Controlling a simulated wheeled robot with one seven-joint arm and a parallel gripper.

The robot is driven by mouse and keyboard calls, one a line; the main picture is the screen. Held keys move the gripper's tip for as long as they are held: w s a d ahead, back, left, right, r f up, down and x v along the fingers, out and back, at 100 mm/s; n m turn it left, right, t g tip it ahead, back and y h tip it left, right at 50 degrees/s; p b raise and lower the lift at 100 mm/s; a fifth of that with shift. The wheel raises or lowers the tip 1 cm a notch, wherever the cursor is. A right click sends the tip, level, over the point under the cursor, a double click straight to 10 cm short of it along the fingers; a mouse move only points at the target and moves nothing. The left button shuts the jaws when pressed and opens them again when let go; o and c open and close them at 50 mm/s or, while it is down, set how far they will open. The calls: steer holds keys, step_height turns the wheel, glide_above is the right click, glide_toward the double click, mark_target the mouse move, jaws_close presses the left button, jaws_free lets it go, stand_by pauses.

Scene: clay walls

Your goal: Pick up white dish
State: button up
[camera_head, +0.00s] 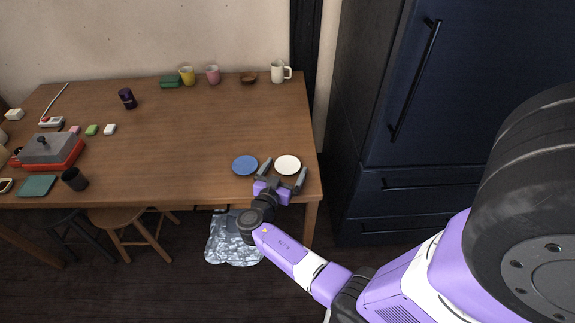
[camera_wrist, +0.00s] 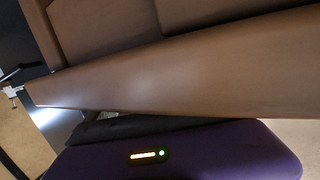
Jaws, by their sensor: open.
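The white dish (camera_head: 288,165) is a small round plate lying flat near the front right corner of the wooden table (camera_head: 200,130). My gripper (camera_head: 284,171) is at the table's front edge, just in front of the dish. Its two dark fingers are spread wide, one on the left and one on the right of the dish's near side, with nothing between them that I can see held. Whether the fingers touch the dish or hover above it, I cannot tell. The wrist view shows no dish, only brown surfaces and the purple gripper body (camera_wrist: 170,155).
A blue dish (camera_head: 245,166) lies close to the left finger. A white mug (camera_head: 280,72), brown bowl (camera_head: 249,78), pink cup (camera_head: 213,75) and yellow cup (camera_head: 187,76) stand at the back. A dark fridge (camera_head: 450,100) is right of the table. The table's middle is clear.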

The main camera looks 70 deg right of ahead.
steer(key=c, duration=1.4)
steer(key=shift+c, duration=0.2)
steer(key=shift+r, duration=0.1)
